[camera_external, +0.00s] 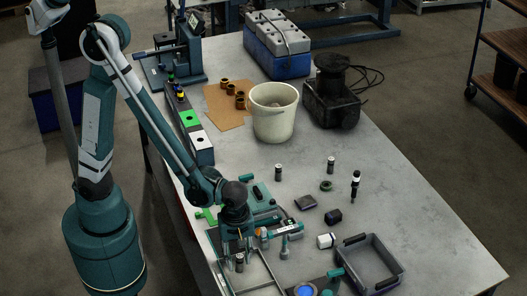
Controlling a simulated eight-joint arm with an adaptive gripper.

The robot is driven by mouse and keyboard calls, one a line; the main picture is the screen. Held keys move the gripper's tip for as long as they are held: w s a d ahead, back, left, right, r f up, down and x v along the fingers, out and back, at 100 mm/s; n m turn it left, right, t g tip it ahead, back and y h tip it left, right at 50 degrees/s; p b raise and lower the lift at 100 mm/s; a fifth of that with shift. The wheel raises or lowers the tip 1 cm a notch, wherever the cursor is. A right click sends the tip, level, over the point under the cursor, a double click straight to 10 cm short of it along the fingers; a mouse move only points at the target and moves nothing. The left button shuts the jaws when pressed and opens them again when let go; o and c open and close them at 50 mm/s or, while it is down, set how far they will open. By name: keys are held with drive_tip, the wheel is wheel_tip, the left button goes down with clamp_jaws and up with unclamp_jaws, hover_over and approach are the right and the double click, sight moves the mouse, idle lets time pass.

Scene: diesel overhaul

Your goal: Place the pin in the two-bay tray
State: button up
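My gripper (238,254) points down at the near left of the bench, over a shallow pale-rimmed tray (268,268) that looks divided and is partly cut off by the bottom edge. A small dark cylinder with a lighter top, possibly the pin (239,263), shows at the fingertips. I cannot tell whether the fingers grip it or only stand around it, or whether it touches the tray floor. Two similar small upright cylinders (278,172) (331,164) stand on the open bench. The wrist hides part of the tray's back side.
A grey open bin (371,262) stands to the right of the tray. A white-and-dark cylinder (326,240), a dark block (333,216) and an upright black tool (355,185) stand nearby. A cream bucket (274,112) is farther back. The right bench surface is clear.

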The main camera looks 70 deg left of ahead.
sight(237, 259)
drive_tip(key=shift+r+p, duration=0.45)
drive_tip(key=shift+r, duration=4.35)
drive_tip(key=shift+a, duration=0.1)
drive_tip(key=shift+w+a+r, duration=0.2)
drive_tip(key=shift+a+r, duration=0.15)
drive_tip(key=shift+a, duration=0.1)
drive_tip(key=a+r+m+t, duration=0.2)
drive_tip(key=a+r+m, duration=0.3)
drive_tip(key=a, duration=0.6)
drive_tip(key=a+r+m+t, duration=0.2)
drive_tip(key=a+r+m, duration=0.3)
drive_tip(key=a, duration=0.5)
drive_tip(key=a+r+m+t, duration=0.3)
drive_tip(key=a+r+m, duration=0.3)
drive_tip(key=a, duration=0.5)
drive_tip(key=shift+s+a, duration=0.35)
drive_tip(key=shift+s, duration=0.05)
